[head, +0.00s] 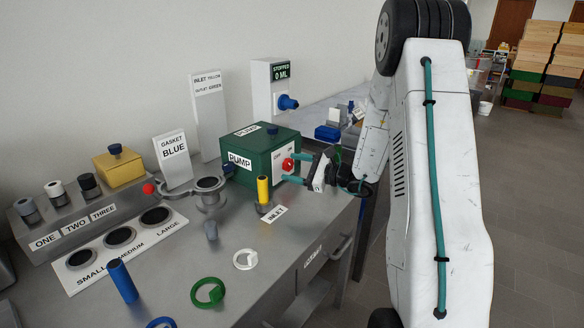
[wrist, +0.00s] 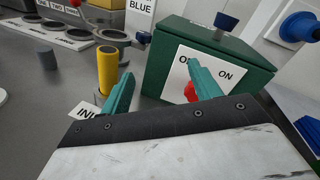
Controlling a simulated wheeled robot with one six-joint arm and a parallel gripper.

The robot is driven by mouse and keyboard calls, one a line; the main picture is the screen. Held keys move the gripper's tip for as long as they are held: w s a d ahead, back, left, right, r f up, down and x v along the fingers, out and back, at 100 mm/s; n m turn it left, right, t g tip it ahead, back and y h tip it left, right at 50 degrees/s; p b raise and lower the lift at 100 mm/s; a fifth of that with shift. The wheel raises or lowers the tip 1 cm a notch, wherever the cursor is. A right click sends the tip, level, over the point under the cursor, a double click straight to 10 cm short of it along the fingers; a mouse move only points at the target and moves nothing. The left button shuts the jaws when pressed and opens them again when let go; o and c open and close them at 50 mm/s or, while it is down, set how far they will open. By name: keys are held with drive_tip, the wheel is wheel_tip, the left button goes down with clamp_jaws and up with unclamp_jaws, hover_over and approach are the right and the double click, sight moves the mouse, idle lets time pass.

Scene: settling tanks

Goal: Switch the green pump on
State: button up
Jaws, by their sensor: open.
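The green pump (head: 258,150) is a dark green box labelled PUMP on the bench; it also shows in the wrist view (wrist: 165,50). Its white front panel (wrist: 228,62) carries the lettering ON at the right and a partly covered label at the left. A red knob (head: 288,164) sits on the panel; in the wrist view it (wrist: 189,91) is partly hidden by my right finger. My gripper (head: 296,167) is open and empty in front of the panel. Its teal fingers (wrist: 160,76) point at the pump. I cannot tell whether a finger touches the knob.
A yellow cylinder (head: 263,190) stands upright by the INLET label (head: 273,214), left of my gripper. A grey flanged fitting (head: 209,190) is beside the pump. Green (head: 208,293) and white rings lie nearer the front. A sign reading STOPPED 0 ML (head: 280,72) stands behind.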

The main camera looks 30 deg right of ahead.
sight(290, 166)
drive_tip(key=d+f+m+h, duration=0.1)
drive_tip(key=d, duration=0.1)
drive_tip(key=d+f+m+t+h, duration=0.1)
drive_tip(key=d+f, duration=0.1)
drive_tip(key=w+d+f+m+t+h, duration=0.1)
drive_tip(key=d, duration=0.1)
drive_tip(key=shift+d+f+m, duration=0.3)
drive_tip(key=shift+d, duration=0.05)
drive_tip(key=shift+w+f, duration=0.1)
drive_tip(key=shift+w, duration=0.1)
drive_tip(key=x, duration=0.7)
drive_tip(key=shift+w+d, duration=0.1)
drive_tip(key=shift+c, duration=0.3)
drive_tip(key=c, duration=0.9)
